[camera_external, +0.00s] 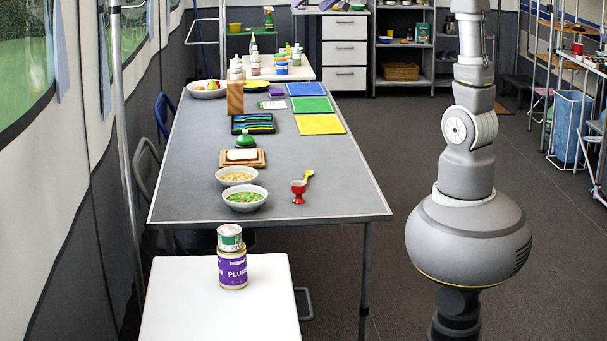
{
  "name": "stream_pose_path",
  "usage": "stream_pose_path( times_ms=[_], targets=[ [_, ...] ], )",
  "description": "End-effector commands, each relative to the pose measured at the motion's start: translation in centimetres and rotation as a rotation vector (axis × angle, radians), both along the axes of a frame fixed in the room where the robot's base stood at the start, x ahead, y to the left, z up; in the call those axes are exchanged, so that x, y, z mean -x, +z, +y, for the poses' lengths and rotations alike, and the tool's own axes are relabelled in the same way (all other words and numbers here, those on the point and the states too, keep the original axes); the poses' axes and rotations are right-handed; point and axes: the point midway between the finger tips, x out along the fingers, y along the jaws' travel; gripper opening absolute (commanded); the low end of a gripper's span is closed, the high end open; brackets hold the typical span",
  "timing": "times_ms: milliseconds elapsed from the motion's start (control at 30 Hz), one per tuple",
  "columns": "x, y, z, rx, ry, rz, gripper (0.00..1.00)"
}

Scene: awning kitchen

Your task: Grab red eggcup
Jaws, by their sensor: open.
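The red eggcup (298,195) stands upright near the front right corner of the long grey table (330,190). A yellow spoon (308,177) lies just behind it and to its right. The eggcup is small in the picture, so I cannot tell what is inside it. My body and arm stand to the right of the table, apart from it. The arm rises past the top edge of the picture, and my gripper is not in view.
Two bowls, one with green and orange food (245,204) and one with pale food (237,178), stand left of the eggcup. A yellow mat (320,125) lies farther back. Stacked tins (232,272) stand on a white table in front. Floor between my body and the table is clear.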

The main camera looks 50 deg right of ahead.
Motion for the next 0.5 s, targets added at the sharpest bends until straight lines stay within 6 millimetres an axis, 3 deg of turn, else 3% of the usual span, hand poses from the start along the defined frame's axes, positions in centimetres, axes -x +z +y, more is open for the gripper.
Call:
stream_pose_path(
  times_ms=[33, 100, 200, 333, 400, 500],
  targets=[
    [1.5, 4.0, 1.4, 0.047, 0.037, -0.082, 1.00],
    [3.7, 9.0, 2.9, 0.106, 0.077, -0.177, 1.00],
    [7.1, 14.5, 4.2, 0.168, 0.115, -0.287, 1.00],
    [10.3, 18.6, 4.9, 0.212, 0.138, -0.374, 1.00],
    [11.1, 19.7, 5.0, 0.223, 0.142, -0.395, 0.84],
    [11.6, 20.2, 5.1, 0.229, 0.145, -0.406, 0.80]
  ],
)
